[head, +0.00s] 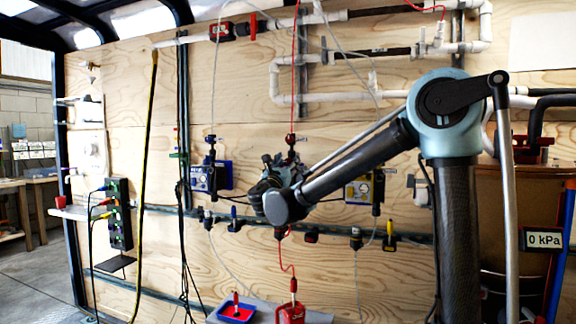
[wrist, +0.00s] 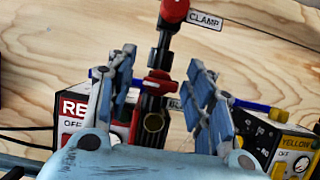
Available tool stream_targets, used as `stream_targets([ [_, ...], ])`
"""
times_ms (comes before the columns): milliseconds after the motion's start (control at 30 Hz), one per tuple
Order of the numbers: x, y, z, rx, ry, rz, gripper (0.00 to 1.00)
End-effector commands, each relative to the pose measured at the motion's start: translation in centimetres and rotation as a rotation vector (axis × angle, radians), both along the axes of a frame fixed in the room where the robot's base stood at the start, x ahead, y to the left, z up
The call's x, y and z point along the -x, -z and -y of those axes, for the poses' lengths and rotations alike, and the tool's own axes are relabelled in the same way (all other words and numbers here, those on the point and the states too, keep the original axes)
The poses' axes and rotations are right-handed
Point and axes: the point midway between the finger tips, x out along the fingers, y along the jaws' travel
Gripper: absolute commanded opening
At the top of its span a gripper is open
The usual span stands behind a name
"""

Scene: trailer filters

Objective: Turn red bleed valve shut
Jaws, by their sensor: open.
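My gripper (wrist: 163,85) is open. Its two blue padded fingers stand either side of a black upright fitting (wrist: 154,95) with red parts (wrist: 136,118) in the wrist view. I cannot tell whether they touch it. A label beside the fitting, starting "BL", is partly hidden by the right finger. The bleed valve's own handle and its setting cannot be made out clearly. A red clamp knob (wrist: 173,12) sits above, beside a "CLAMP" label; it also shows in the head view (head: 291,140). There my gripper (head: 275,172) covers the middle of the red line.
A red-labelled box (wrist: 72,108) stands left of the fingers, a yellow box (wrist: 278,140) right. In the head view, a blue box (head: 204,179) and a yellow box (head: 363,191) flank my gripper. A display reads 0 kPa (head: 543,240).

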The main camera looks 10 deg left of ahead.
Motion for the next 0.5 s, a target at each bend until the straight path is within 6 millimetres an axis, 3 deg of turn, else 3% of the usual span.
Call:
stream_targets([
  [33,0.01,0.00,0.00,0.000,0.000,0.000,0.48],
  [233,0.01,0.02,0.00,0.000,0.000,0.000,0.03],
  [500,0.01,0.02,-0.03,-0.060,0.000,0.004,0.03],
])
